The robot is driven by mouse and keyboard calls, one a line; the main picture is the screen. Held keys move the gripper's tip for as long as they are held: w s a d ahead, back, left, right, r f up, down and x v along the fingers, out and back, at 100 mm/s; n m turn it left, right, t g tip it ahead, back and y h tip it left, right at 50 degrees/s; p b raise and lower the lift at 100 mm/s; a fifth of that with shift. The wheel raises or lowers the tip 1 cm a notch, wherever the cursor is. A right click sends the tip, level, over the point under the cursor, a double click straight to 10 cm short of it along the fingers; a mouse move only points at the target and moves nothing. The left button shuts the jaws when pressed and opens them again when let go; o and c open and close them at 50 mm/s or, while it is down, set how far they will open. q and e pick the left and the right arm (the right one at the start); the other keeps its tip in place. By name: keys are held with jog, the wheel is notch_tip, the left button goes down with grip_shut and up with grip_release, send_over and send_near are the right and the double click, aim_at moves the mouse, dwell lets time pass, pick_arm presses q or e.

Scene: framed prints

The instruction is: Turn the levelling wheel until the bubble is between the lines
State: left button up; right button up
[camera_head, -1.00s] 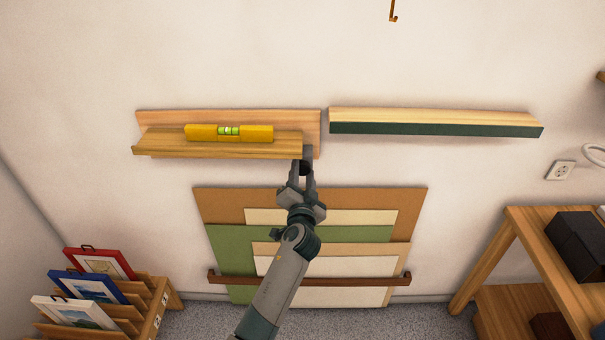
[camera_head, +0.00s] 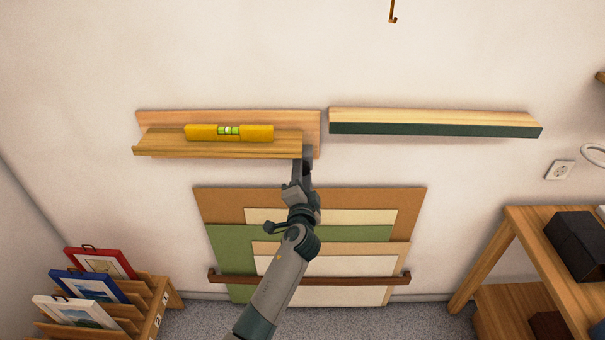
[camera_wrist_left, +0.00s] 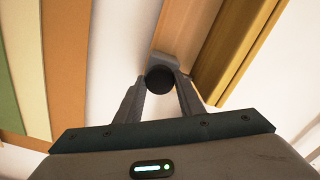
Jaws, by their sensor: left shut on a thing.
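The yellow spirit level (camera_head: 203,132) lies on the wooden ledge (camera_head: 170,148) on the wall. Its green vial (camera_head: 229,131) shows a pale bubble near the middle, too small to place surely against the lines. The levelling wheel (camera_wrist_left: 160,80) is a dark round knob under the ledge's right end. My left gripper (camera_head: 307,160) comes up from below to it. In the left wrist view the gripper (camera_wrist_left: 160,86) has its two fingers on either side of the wheel, shut on it. In the head view the gripper mostly hides the wheel. My right gripper is out of view.
A second shelf (camera_head: 435,121) with a dark green front is on the wall to the right. Coloured boards (camera_head: 222,205) lean on the wall below. A rack of framed prints (camera_head: 95,262) stands lower left, a wooden table (camera_head: 520,222) lower right.

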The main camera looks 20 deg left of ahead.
pick_arm(q)
jog(key=o, duration=1.1)
jog(key=shift+c, duration=0.2)
jog(key=b+v, duration=0.4)
jog(key=v, duration=1.3)
jog(key=shift+s, duration=0.2)
